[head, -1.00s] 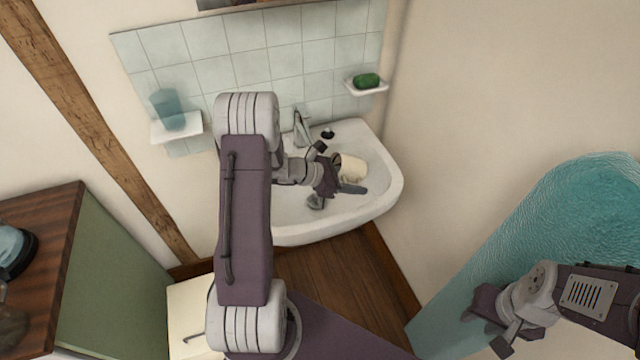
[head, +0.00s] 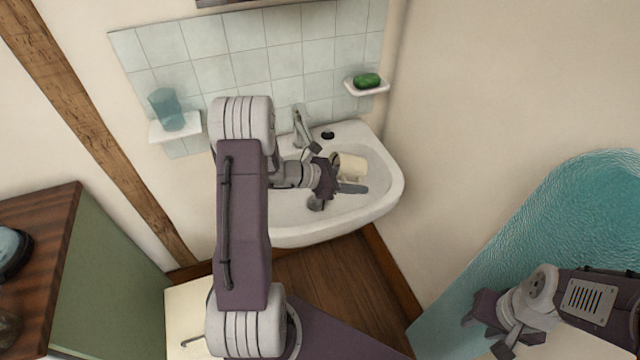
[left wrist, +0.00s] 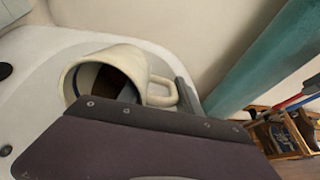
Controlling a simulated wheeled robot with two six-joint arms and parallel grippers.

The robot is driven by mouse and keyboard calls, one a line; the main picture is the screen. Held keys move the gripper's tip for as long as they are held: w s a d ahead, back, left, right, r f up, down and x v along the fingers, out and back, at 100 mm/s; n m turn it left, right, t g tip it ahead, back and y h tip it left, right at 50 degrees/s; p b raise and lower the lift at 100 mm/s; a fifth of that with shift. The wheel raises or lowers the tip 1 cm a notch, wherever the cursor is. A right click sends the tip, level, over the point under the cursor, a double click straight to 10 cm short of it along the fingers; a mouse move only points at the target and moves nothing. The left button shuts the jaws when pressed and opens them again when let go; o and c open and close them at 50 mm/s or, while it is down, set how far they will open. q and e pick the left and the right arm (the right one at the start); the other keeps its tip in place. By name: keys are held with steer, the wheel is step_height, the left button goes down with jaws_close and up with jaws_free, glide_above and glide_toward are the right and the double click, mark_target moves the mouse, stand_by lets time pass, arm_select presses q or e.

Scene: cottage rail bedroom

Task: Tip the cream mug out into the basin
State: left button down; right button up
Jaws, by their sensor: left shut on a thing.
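The cream mug (head: 351,165) is over the white basin (head: 384,182), at the right of my left gripper (head: 338,172), which is shut on it. In the left wrist view the mug (left wrist: 137,62) lies tilted on its side, its mouth turned to the lower left, with a dark brown inside partly in sight. Its handle (left wrist: 171,91) is at the right. My gripper body hides its lower part. No stream of liquid shows. My right gripper (head: 492,325) is empty and looks open, away at the lower right.
The tap (head: 303,125) stands at the basin's back. A teal panel (head: 560,220) is at the right.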

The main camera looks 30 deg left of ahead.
mark_target(348, 177)
arm_select(q)
steer(key=shift+r+t+h+b, duration=0.35)
steer(key=shift+t+h+b, duration=0.15)
steer(key=shift+b, duration=0.45)
steer(key=shift+s+a+r+t+h+b, duration=0.45)
steer(key=shift+s+a+t+h+b, duration=0.15)
steer(key=shift+b, duration=0.5)
steer(key=shift+s+a+r+t+h+b, duration=0.15)
steer(key=shift+r+t+h+b, duration=0.35)
steer(key=shift+b, duration=0.5)
stand_by(0.5)
steer(key=shift+f, duration=0.1)
